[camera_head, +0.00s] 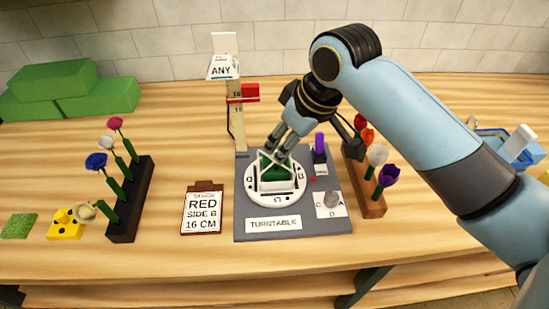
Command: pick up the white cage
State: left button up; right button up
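The white cage (279,186) is an angular white frame on the round white disc of the turntable (273,201), with a dark green block (275,165) inside it. My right gripper (277,150) reaches down from the upper right, and its fingertips are at the top of the cage. The two fingers show a small gap between them. I cannot tell whether they touch or grip the cage, and they hide part of its top. My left gripper is not in view.
Flower racks stand left (126,222) and right (371,206) of the grey turntable base (300,230). A height post (238,125) stands behind. Green blocks (65,90) are at the back left.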

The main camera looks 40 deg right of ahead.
aim_at(275, 161)
jog(key=x, duration=0.2)
jog(key=p+x, duration=0.1)
jog(key=x, duration=0.1)
jog(key=shift+w+d+f, duration=0.1)
jog(key=shift+w+f, duration=0.05)
jog(key=shift+w, duration=0.2)
jog(key=shift+w+f, duration=0.1)
jog(key=shift+f, duration=0.2)
jog(key=shift+c, duration=0.3)
jog(key=c, duration=0.5)
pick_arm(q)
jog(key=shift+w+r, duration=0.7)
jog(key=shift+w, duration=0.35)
pick_arm(e)
grip_shut()
